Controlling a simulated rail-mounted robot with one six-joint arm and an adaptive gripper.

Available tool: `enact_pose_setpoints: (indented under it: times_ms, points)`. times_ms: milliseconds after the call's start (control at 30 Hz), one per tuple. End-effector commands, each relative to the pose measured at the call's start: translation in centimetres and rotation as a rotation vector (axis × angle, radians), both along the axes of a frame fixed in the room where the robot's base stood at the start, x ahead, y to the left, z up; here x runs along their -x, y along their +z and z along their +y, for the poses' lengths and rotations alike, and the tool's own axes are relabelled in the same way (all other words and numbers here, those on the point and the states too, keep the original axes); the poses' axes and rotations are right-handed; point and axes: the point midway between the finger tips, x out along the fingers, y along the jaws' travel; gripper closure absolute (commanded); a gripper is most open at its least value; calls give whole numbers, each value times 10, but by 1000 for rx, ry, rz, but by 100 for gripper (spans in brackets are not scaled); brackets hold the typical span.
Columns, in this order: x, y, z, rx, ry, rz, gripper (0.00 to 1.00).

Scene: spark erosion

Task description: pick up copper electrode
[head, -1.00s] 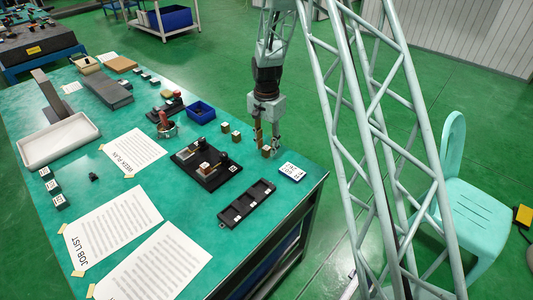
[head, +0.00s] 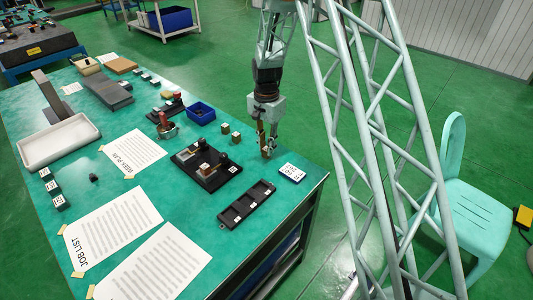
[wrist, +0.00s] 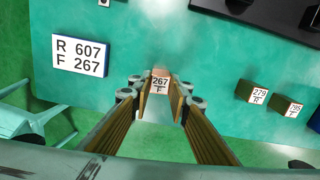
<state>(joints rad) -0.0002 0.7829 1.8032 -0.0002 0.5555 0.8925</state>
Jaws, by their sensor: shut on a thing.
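The copper electrode held here is a small block (wrist: 160,85) with a white label reading 267 F and a copper-pink edge. It sits between the fingertips of my gripper (wrist: 158,98) in the wrist view. My gripper (head: 267,150) is shut on it near the table's right edge in the head view, where the fingers mostly hide the block. I cannot tell whether the block still touches the table. A white card (wrist: 80,57) reading R 607, F 267 lies beside it, also seen in the head view (head: 292,172).
Two similar blocks, labelled 279 R (wrist: 257,93) and 295 F (wrist: 289,108), stand nearby. A black fixture (head: 205,165), a dark slotted tray (head: 246,203) and a blue bin (head: 201,112) are on the green table. A lattice frame rises at the right.

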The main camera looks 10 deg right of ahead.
Motion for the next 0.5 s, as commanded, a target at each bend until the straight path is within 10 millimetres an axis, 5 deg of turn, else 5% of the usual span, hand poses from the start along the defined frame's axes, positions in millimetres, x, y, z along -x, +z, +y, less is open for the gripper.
enact_pose_setpoints:
  times_ms: [500]
  points:
    - [-1,11,0,0,0,-1,99]
